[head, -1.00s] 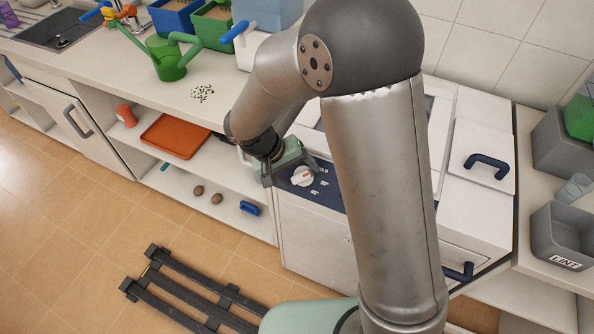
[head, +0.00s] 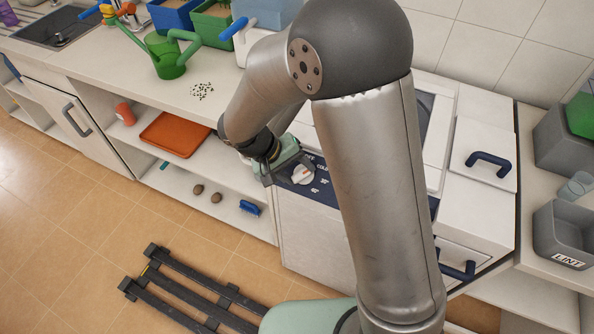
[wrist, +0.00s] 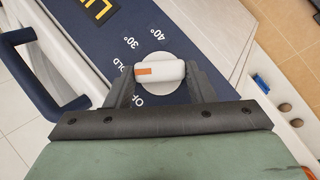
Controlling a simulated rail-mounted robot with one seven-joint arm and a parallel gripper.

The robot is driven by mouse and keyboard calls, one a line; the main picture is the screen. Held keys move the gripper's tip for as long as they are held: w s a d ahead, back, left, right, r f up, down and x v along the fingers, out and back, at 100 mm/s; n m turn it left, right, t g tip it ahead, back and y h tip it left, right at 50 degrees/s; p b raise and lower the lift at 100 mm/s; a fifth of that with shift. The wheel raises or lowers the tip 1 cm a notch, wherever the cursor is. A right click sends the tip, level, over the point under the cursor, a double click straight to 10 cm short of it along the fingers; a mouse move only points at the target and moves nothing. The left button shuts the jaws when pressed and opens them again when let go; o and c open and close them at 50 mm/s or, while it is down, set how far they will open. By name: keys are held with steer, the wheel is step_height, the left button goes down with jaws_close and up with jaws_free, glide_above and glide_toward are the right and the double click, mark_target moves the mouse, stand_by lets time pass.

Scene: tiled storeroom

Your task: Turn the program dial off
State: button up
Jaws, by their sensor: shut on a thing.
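The program dial (wrist: 172,71) is a round white knob with a raised bar and an orange mark at the bar's left end in the wrist view. The mark points left towards the partly hidden COLD label, with OFF just below it and 30° and 40° above. My gripper (wrist: 161,80) is shut on the dial, one dark finger at each end of the bar. In the head view the dial (head: 303,175) shows on the dark blue panel (head: 323,187), beside my gripper (head: 285,173), whose fingers are partly hard to make out.
A dark blue handle (wrist: 38,75) stands out left of the panel in the wrist view. Open shelves with an orange tray (head: 175,134) and a blue brush (head: 249,208) lie left of the machine. A black slatted rack (head: 190,290) lies on the floor.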

steer(key=n, duration=0.1)
steer(key=n+h+b, duration=0.2)
steer(key=shift+a+f+t, duration=0.25)
steer(key=shift+f+t, duration=0.05)
steer(key=shift+t, duration=0.1)
steer(key=shift+s+a+n+t+h+b, duration=0.15)
steer(key=shift+n+t+h+b, duration=0.6)
steer(key=shift+n, duration=1.25)
steer(key=o, duration=1)
steer(key=v, duration=1.7)
steer(key=shift+s+a, duration=0.15)
steer(key=shift+a, duration=0.05)
